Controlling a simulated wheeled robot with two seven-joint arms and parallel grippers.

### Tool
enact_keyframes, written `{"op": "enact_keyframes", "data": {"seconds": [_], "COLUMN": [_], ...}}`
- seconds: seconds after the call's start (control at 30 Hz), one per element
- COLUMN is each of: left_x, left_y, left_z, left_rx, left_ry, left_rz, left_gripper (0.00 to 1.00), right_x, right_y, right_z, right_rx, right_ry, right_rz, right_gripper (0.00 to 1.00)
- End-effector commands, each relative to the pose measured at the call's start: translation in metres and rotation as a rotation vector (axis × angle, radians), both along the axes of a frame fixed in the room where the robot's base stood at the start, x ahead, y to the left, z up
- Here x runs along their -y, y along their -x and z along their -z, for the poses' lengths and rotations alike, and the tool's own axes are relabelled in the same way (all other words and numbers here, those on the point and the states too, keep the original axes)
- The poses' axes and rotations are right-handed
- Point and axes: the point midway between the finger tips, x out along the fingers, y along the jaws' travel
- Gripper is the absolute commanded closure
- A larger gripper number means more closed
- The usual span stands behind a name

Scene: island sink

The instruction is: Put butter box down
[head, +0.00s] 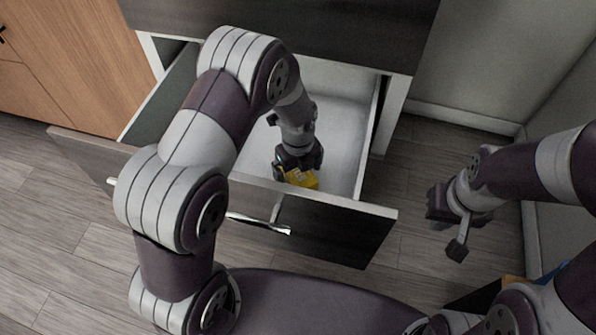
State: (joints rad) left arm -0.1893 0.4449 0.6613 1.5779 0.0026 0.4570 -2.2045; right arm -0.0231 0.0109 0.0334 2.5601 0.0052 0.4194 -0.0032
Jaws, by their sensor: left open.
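The yellow butter box (302,179) is inside the open drawer (345,145), close to its front panel. My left gripper (297,164) reaches down into the drawer directly over the box. Its jaws are open, with the box at or between the fingers; I cannot tell whether they touch it. The gripper and the drawer front hide part of the box. My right gripper (448,227) is open and empty, outside the drawer to the right, above the floor.
The drawer front (340,228) with its metal handle (262,223) stands out from the dark cabinet (290,30). The white drawer floor is bare around the box. A wooden cabinet (75,70) is at the left, and a wall (490,60) is at the right.

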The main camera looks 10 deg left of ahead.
Motion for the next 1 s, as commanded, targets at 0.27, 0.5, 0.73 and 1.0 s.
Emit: {"op": "enact_keyframes", "data": {"seconds": [0.27,0.5,0.73,1.0], "left_x": [0.000,0.000,0.000,0.000], "left_y": [-0.001,0.000,0.000,0.000], "left_z": [-0.079,-0.099,-0.099,-0.111], "left_rx": [0.002,0.000,0.000,0.001], "left_ry": [0.001,0.000,0.000,0.001], "left_rz": [0.000,0.000,0.000,0.000], "left_gripper": [0.00,0.00,0.00,0.00], "right_x": [0.000,0.000,0.000,0.000], "right_y": [0.000,0.000,0.000,0.000], "right_z": [-0.037,-0.042,-0.041,-0.053], "right_rx": [0.001,0.000,0.000,0.000], "right_ry": [0.000,0.000,0.000,0.000], "right_rz": [0.000,0.000,0.000,0.000], "right_gripper": [1.00,1.00,1.00,1.00]}}
